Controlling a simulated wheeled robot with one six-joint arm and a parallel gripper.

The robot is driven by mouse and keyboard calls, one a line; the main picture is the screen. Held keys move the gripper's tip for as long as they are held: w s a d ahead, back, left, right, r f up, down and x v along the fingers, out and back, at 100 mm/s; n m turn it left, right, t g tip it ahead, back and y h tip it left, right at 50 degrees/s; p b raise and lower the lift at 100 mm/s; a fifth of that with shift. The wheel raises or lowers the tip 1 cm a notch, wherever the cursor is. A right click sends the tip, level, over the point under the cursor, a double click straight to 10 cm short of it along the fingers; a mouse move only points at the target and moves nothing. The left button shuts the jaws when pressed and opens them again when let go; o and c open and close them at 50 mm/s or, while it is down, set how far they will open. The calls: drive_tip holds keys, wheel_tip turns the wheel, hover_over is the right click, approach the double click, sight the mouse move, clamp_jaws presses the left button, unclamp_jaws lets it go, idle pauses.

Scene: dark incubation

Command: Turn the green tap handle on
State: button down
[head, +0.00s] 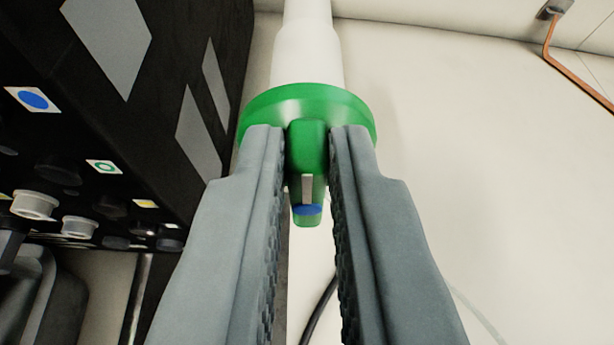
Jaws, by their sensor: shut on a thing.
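The green tap handle (307,190) is in the upper middle of the head view. It is a narrow grip standing out from a round green collar (310,95), with a pale mark and a blue band near its lower end. A white pipe (307,50) runs up behind the collar. My gripper (307,140) has its two grey fingers on either side of the handle, shut on its upper part. The handle's lower end shows between the fingers and points down in the picture. The fingers hide the handle's sides and parts of the collar.
A black unit (150,60) with grey panels, ports and coloured labels stands close on the left. A pale wall (480,150) fills the right, with a copper pipe (565,60) at its top corner. A dark cable (318,310) hangs below, behind the fingers. The room on the right is clear.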

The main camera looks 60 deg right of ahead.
drive_tip(key=shift+w+a+f+n+g+h, duration=0.2)
drive_tip(key=shift+n+g+h, duration=0.25)
drive_tip(key=shift+n, duration=0.5)
drive_tip(key=shift+w+a+f+n+g+h, duration=0.25)
drive_tip(key=shift+n+g+h, duration=0.2)
drive_tip(key=shift+n, duration=0.55)
drive_tip(key=shift+w+a+f+n+g+h, duration=0.15)
drive_tip(key=shift+w+n+g+h, duration=0.25)
drive_tip(key=shift+n, duration=0.55)
drive_tip(key=shift+r, duration=0.1)
drive_tip(key=c, duration=1.5)
unclamp_jaws()
drive_tip(key=shift+o, duration=0.2)
drive_tip(key=v, duration=1.7)
drive_tip(key=shift+a+f, duration=0.2)
drive_tip(key=shift+a, duration=0.1)
drive_tip(key=shift+s, duration=0.1)
